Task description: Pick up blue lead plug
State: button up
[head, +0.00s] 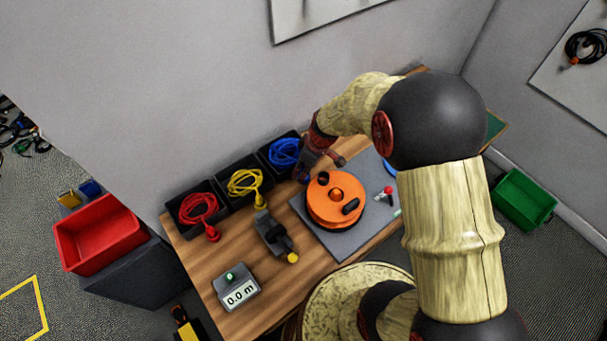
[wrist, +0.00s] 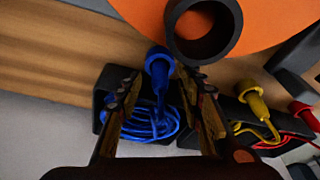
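The blue lead plug (wrist: 158,62) hangs over the front edge of a black bin in the wrist view. Its blue cable (wrist: 150,122) lies coiled in that bin, and the coil also shows in the head view (head: 284,151). My gripper (wrist: 159,76) is open, with one finger on each side of the plug. The plug shows between the fingertips, or slightly beyond them; I cannot tell if either finger touches it. In the head view my gripper (head: 315,160) is beside the blue bin and mostly hides the plug.
An orange reel (head: 334,212) with a dark hub stands on a grey mat (head: 331,240), close to my gripper. Yellow (head: 244,183) and red (head: 198,208) leads lie in neighbouring black bins. A meter reading 0.0 m (head: 238,291) sits near the table's left end. A red crate (head: 98,240) is off the table.

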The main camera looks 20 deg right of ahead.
jog(key=shift+c, duration=0.7)
jog(key=c, duration=0.8)
grip_shut()
jog(key=shift+r, duration=0.1)
jog(key=shift+r, duration=0.5)
notch_tip(320, 180, up, 2)
jog(key=shift+r+p, duration=0.15)
jog(key=shift+p, duration=0.6)
jog(key=s+a+r+p, duration=0.3)
jog(key=s+r, duration=0.6)
jog(key=s, duration=0.4)
jog(key=shift+s+r+p, duration=0.3)
jog(key=shift+s+p, duration=0.1)
